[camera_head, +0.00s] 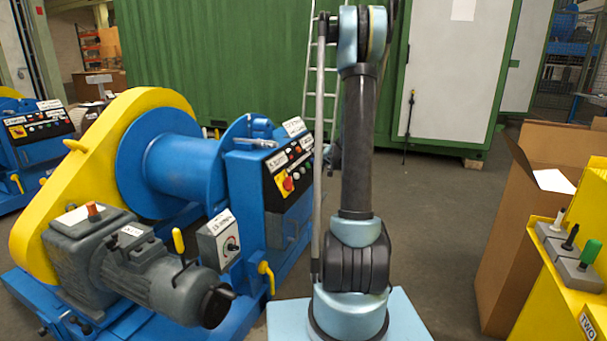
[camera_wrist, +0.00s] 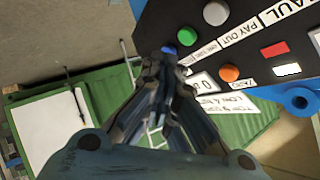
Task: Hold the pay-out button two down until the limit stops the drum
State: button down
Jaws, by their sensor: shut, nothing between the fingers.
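A black control panel (camera_wrist: 265,50) fills the upper right of the wrist view. My arm hides much of my gripper there.
A yellow chain guard (camera_head: 60,190) and grey motor (camera_head: 155,270) flank the drum. A yellow stand marked "TWO" (camera_head: 560,295) with several levers and a cardboard box (camera_head: 525,210) stand at the right. A green container (camera_head: 215,60) is behind. Open floor (camera_head: 430,220) lies between.

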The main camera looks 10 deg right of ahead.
aim_at(302, 171)
jog(key=w+a+f, duration=0.3)
jog(key=a, duration=0.2)
jog(key=shift+w+a+f, duration=0.2)
jog(key=shift+w+a, duration=0.05)
jog(key=shift+a, duration=0.15)
